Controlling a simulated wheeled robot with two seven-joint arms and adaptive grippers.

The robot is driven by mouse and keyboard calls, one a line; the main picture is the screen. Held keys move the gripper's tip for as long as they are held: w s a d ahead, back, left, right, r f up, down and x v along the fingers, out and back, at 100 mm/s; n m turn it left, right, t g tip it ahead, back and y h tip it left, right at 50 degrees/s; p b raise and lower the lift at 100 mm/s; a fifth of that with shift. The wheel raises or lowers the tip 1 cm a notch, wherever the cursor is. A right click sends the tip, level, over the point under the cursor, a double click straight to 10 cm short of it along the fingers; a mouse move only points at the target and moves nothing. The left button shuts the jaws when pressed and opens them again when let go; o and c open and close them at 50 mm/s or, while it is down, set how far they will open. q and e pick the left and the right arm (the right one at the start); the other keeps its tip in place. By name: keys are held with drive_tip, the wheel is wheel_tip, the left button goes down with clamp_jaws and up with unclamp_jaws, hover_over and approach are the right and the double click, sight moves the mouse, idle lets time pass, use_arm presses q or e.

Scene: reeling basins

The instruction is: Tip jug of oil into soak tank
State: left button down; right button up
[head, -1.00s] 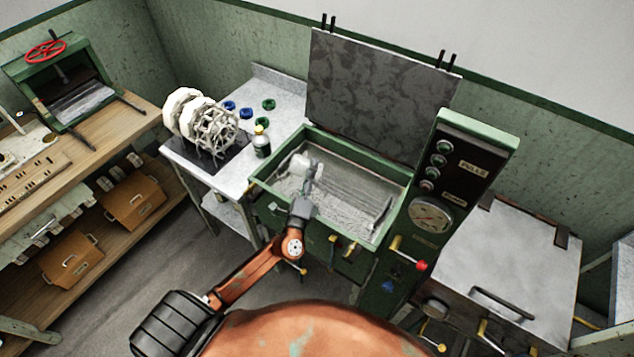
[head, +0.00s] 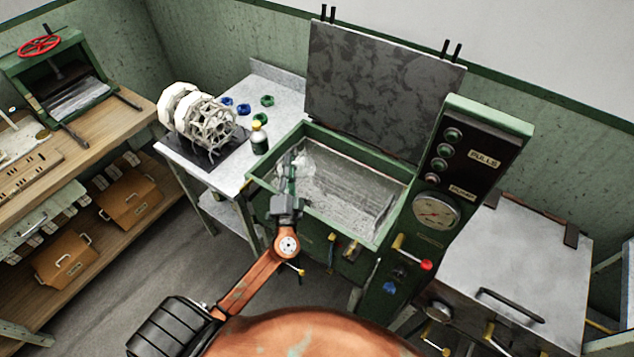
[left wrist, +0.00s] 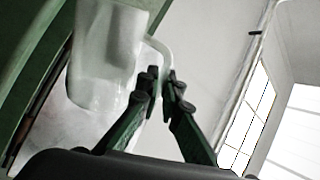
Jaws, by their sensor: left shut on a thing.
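The soak tank (head: 362,152) is a green-rimmed grey basin in the middle of the head view, its dark lid (head: 380,90) standing open behind it. My left gripper (head: 291,163) reaches over the tank's left end. In the left wrist view, its fingertips (left wrist: 161,84) are closed on the thin handle of a whitish, translucent jug (left wrist: 108,48). In the head view the jug (head: 304,158) is a small pale shape beside the fingers, partly hidden. How far it tilts, and any oil stream, I cannot tell. My right gripper is out of view.
A control pillar (head: 466,165) with a gauge and red-knobbed lever stands right of the tank. Left of it, a side table (head: 287,97) holds a yellow-capped bottle (head: 259,140), pale reels (head: 205,120) and small blue and green pieces. A closed metal chest (head: 525,260) is at the right.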

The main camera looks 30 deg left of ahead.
use_arm(q)
drive_tip(key=n+b, duration=0.1)
drive_tip(key=n, duration=0.1)
drive_tip(key=a+f+n+g+y+b, duration=0.1)
drive_tip(key=n+b, duration=0.1)
drive_tip(key=a+n+g+b, duration=0.1)
drive_tip(key=n+b, duration=0.1)
drive_tip(key=shift+s+a+f+n+y, duration=0.15)
drive_tip(key=shift+s+a+n+y, duration=0.1)
drive_tip(key=shift+s+n+y, duration=0.15)
drive_tip(key=s+a+f+n+g, duration=0.2)
drive_tip(key=a+f+n, duration=0.1)
drive_tip(key=a+n, duration=0.3)
drive_tip(key=shift+n+g+b, duration=0.3)
drive_tip(key=shift+n+g, duration=0.1)
drive_tip(key=shift+n, duration=0.7)
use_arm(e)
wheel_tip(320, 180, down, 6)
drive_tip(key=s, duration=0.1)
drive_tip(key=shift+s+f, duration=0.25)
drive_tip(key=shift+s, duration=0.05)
use_arm(q)
drive_tip(key=shift+f, duration=0.1)
